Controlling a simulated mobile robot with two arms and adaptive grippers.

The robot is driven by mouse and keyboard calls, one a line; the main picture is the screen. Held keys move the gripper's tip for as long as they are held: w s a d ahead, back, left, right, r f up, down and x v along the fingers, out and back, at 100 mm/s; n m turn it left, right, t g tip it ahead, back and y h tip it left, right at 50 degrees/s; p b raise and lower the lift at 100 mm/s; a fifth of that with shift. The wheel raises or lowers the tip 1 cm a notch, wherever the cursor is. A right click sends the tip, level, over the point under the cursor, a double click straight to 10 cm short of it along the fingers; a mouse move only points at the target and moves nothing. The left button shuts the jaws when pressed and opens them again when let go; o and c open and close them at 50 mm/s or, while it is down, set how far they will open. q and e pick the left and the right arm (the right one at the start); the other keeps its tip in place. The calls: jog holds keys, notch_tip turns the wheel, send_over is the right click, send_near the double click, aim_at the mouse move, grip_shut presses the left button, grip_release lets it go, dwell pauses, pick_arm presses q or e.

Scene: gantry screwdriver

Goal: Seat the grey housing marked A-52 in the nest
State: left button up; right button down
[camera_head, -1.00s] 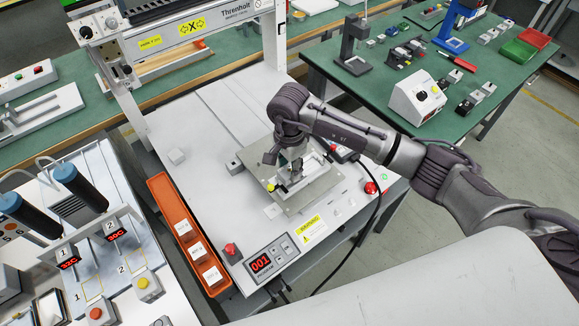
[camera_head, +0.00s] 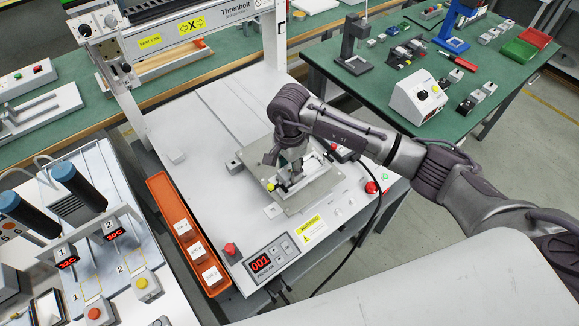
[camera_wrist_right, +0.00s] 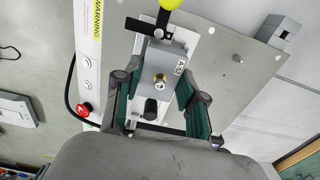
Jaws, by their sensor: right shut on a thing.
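The grey housing (camera_wrist_right: 158,62), with an A-52 label on its side and a brass-coloured round part on top, is between the fingers of my right gripper (camera_wrist_right: 158,98) in the wrist view. That gripper is shut on it. The housing is over the pale nest (camera_wrist_right: 177,50) on the metal plate; I cannot tell whether it rests fully down. A yellow-knobbed clamp (camera_wrist_right: 171,4) is at the nest's far end. In the head view my right gripper (camera_head: 291,172) points down over the plate, mostly hiding the housing. My left gripper is not in view.
The metal plate (camera_head: 292,205) lies on the white gantry bench. An orange bin (camera_head: 160,190) with labelled boxes stands to its left. A gantry post (camera_head: 273,45) rises behind.

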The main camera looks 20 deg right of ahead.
aim_at(289, 170)
jog(key=shift+f+b, duration=0.55)
jog(key=shift+f, duration=0.05)
jog(key=c, duration=0.6)
grip_release()
jog(key=shift+r, duration=0.1)
notch_tip(289, 170, up, 12)
jog(key=shift+f, duration=0.1)
dwell(0.3)
